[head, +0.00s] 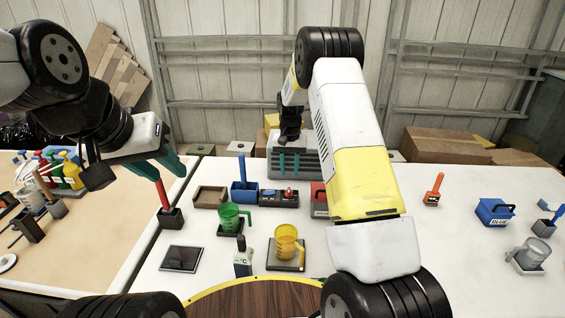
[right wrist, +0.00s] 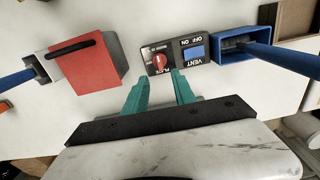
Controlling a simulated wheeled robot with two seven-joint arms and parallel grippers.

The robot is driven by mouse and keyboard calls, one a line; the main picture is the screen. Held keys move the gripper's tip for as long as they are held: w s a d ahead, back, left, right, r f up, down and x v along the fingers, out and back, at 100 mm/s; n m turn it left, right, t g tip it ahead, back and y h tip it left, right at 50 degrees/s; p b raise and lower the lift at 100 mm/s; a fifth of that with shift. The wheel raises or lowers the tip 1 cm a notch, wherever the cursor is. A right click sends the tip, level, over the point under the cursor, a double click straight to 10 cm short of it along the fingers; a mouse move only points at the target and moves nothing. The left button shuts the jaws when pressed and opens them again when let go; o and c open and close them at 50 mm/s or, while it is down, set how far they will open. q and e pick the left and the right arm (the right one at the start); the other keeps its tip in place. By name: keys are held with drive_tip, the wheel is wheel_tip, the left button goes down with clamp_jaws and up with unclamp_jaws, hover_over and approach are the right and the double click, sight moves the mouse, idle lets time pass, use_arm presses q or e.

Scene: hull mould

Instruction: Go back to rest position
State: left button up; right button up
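My left gripper (head: 165,168) is at the left in the head view, its teal fingers apart, beside the top of a red handle (head: 162,193) standing in a black holder (head: 171,218). Whether it touches the handle is hard to tell. My right gripper (right wrist: 160,85) shows in the right wrist view with its teal fingers apart and nothing between them. Its tips are close to the edge of a switch box (right wrist: 175,55) with a red knob and blue switch. In the head view my right gripper (head: 296,162) hangs behind that box, in front of a grey slotted block.
A blue bin (head: 244,193) and a red box (head: 318,200) flank the switch box. A green cup (head: 229,217), orange jug (head: 287,243) and dark pad (head: 181,259) stand nearer. A blue box (head: 494,211) lies right. The white table is clear around the orange-handled tool (head: 433,190).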

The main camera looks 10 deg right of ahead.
drive_tip(key=s+r+t+y, duration=0.1)
drive_tip(key=s+r, duration=0.3)
drive_tip(key=r, duration=0.3)
drive_tip(key=s+r+n+t, duration=0.1)
drive_tip(key=s+r, duration=0.4)
drive_tip(key=r, duration=0.2)
drive_tip(key=s+r+t+y, duration=0.1)
drive_tip(key=s+r, duration=0.3)
drive_tip(key=r, duration=0.4)
drive_tip(key=s+r+n+t, duration=0.1)
drive_tip(key=s+r, duration=0.1)
drive_tip(key=s, duration=0.9)
drive_tip(key=s+r+n+t, duration=0.1)
drive_tip(key=s+r+t, duration=0.1)
drive_tip(key=s, duration=1)
drive_tip(key=shift+s+r, duration=0.15)
drive_tip(key=shift+r, duration=0.6)
